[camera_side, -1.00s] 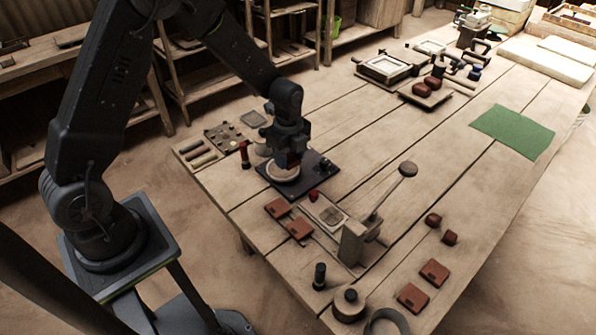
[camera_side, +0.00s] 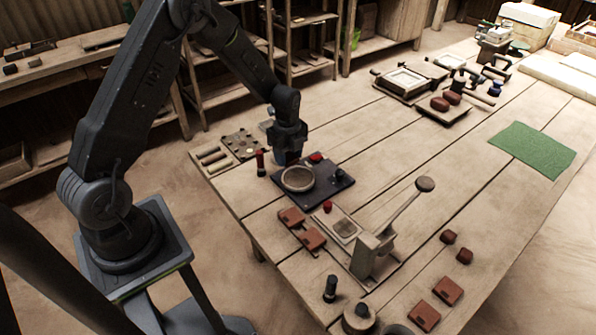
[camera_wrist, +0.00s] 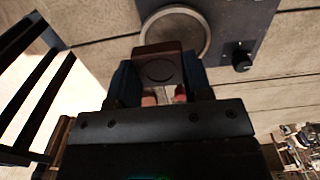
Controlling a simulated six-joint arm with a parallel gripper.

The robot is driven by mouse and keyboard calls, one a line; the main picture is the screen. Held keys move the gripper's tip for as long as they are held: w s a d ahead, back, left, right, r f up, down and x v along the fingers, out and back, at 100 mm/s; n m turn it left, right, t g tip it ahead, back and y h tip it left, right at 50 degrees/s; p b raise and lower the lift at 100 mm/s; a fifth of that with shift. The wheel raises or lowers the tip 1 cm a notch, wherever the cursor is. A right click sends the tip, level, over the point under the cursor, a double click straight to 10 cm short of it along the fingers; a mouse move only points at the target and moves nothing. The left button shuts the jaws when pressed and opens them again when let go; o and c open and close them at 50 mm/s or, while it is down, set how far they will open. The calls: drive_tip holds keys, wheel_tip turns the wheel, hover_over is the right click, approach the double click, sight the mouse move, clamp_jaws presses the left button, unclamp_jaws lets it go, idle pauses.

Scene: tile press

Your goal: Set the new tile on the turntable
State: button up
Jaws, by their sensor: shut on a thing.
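My gripper (camera_side: 291,155) is shut on a brown tile (camera_wrist: 146,62), which shows a round mark on its face in the wrist view. The tile sits between the two dark fingers and is mostly hidden in the side view. The turntable (camera_side: 298,178) is a round, pale-rimmed disc on a dark base plate. In the side view my gripper is above its far side. In the wrist view the turntable (camera_wrist: 204,22) lies just beyond the tile and is partly covered by it. No tile shows on the visible part of the disc.
The dark base plate (camera_side: 322,193) carries a black knob (camera_side: 339,174). A red piece (camera_side: 316,157) is at its back. A red-handled tool (camera_side: 260,162) stands left. A lever press (camera_side: 372,255) and brown tiles (camera_side: 313,238) are in front.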

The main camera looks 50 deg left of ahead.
sight(298, 159)
drive_tip(key=shift+w+d+f, duration=0.85)
drive_tip(key=shift+d, duration=0.25)
drive_tip(key=shift+f, duration=1.95)
drive_tip(key=shift+f, duration=0.1)
